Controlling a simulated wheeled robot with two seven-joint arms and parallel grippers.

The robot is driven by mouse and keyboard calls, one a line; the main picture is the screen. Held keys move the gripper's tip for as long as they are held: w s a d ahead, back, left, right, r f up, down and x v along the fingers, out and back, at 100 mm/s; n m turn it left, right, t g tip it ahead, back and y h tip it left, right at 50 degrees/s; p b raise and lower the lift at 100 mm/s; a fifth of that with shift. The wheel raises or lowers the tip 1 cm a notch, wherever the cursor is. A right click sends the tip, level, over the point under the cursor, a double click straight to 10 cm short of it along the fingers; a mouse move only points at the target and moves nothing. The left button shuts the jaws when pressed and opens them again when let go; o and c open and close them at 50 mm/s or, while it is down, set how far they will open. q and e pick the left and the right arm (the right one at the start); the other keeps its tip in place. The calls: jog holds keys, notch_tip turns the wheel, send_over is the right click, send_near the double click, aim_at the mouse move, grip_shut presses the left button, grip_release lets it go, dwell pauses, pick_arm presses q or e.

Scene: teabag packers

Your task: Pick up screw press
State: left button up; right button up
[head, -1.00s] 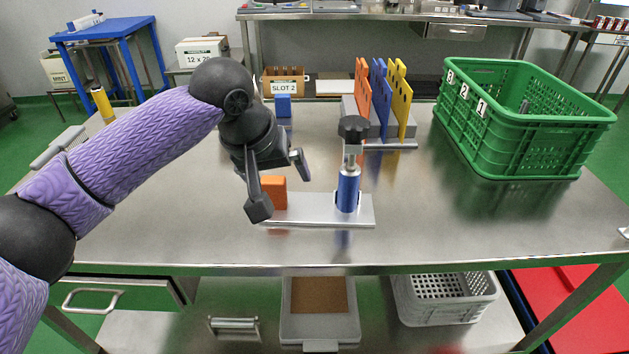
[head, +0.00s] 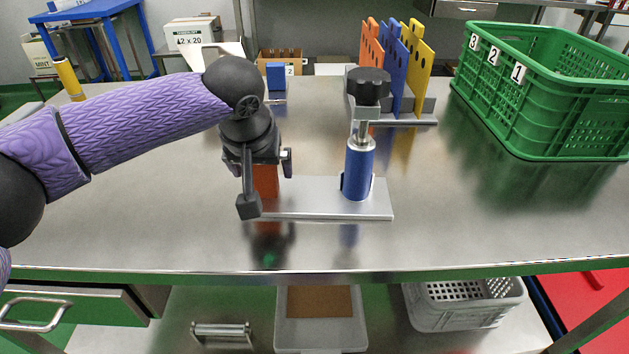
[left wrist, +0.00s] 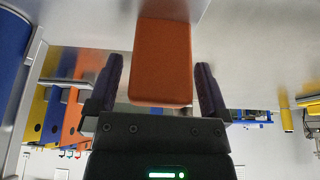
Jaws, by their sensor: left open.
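The screw press has a flat silver base plate, a blue cylinder (head: 358,170) with a black knob (head: 369,86) on top, and an upright orange block (head: 266,181) at the plate's left end. It stands upright on the steel table. My left gripper (head: 267,184) is over the orange block, with its fingers apart on either side of it. In the left wrist view the orange block (left wrist: 160,60) is between the two open fingers (left wrist: 160,92), with visible gaps on both sides. The blue cylinder shows at that view's left edge (left wrist: 12,60). My right gripper is out of view.
Behind the press stands a rack with orange, blue and yellow upright plates (head: 400,70). A green crate (head: 545,100) numbered 1 to 3 stands at the right. A small blue block (head: 276,75) is behind my gripper. The table's front is clear.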

pick_arm(q)
jog(key=shift+r, duration=0.15)
jog(key=c, duration=0.5)
grip_shut()
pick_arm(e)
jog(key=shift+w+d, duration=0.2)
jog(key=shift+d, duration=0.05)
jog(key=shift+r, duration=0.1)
pick_arm(q)
notch_tip(320, 180, up, 9)
jog(key=p, duration=0.5)
jog(key=shift+r, duration=0.15)
jog(key=shift+r+p, duration=0.3)
jog(key=shift+r, duration=0.15)
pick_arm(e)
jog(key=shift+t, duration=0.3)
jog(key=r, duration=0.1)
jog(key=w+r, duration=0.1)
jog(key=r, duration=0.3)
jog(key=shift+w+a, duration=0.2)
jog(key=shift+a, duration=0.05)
pick_arm(q)
jog(key=shift+f, duration=0.1)
